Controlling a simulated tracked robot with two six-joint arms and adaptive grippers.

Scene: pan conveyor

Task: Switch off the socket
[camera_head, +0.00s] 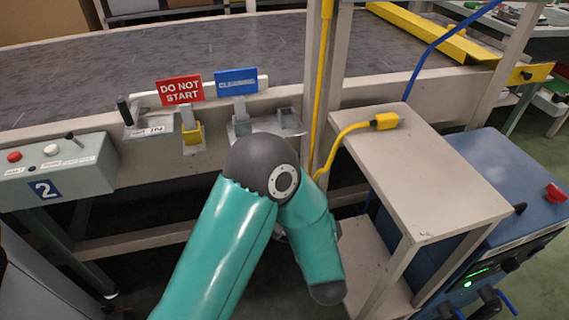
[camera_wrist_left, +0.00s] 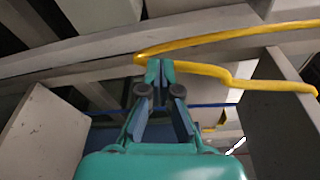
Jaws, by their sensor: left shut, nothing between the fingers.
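I cannot make out the socket or its switch in either view. A yellow plug (camera_head: 385,121) lies on the small beige stand (camera_head: 430,170), and its yellow cable (camera_head: 343,137) runs to the post beside the conveyor. My left arm bends in the middle of the head view and hides its own gripper there. In the left wrist view my left gripper (camera_wrist_left: 160,72) has its fingertips together, with nothing between them. A yellow cable (camera_wrist_left: 210,70) passes close by the fingertips in that picture; I cannot tell whether they touch. My right gripper is not in view.
A control box marked 2 (camera_head: 70,170) stands at the left. Red DO NOT START (camera_head: 180,90) and blue CLEANING (camera_head: 237,82) tags stand at the conveyor edge. A blue machine (camera_head: 490,180) with a lit green light is at the right. A blue cable (camera_head: 432,48) hangs behind.

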